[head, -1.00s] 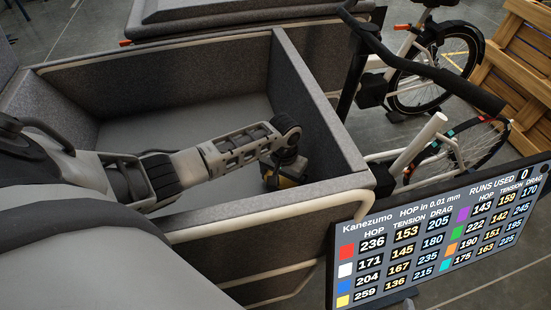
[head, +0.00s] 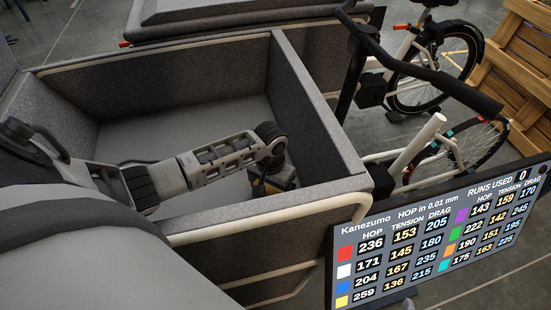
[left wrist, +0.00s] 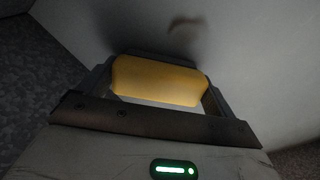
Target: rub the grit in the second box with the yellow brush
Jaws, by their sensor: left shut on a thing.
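My left gripper (head: 270,182) reaches down inside a grey felt-lined cargo box (head: 262,206), near its right end and near wall. It is shut on the yellow brush (left wrist: 158,80), which lies across between the fingers in the left wrist view. Only a bit of yellow (head: 287,179) shows in the head view, partly hidden by the gripper and the wall. A dark, curved brownish smudge, perhaps the grit (left wrist: 186,22), marks the pale floor beyond the brush. I cannot tell whether the brush touches the floor. My right gripper is out of view.
A screen (head: 435,235) with rows of numbers stands in front of the box at right. Black handlebars (head: 420,65) and a white bike frame are beyond the right wall. Another grey box (head: 220,15) is behind, and a wooden crate (head: 515,65) stands far right.

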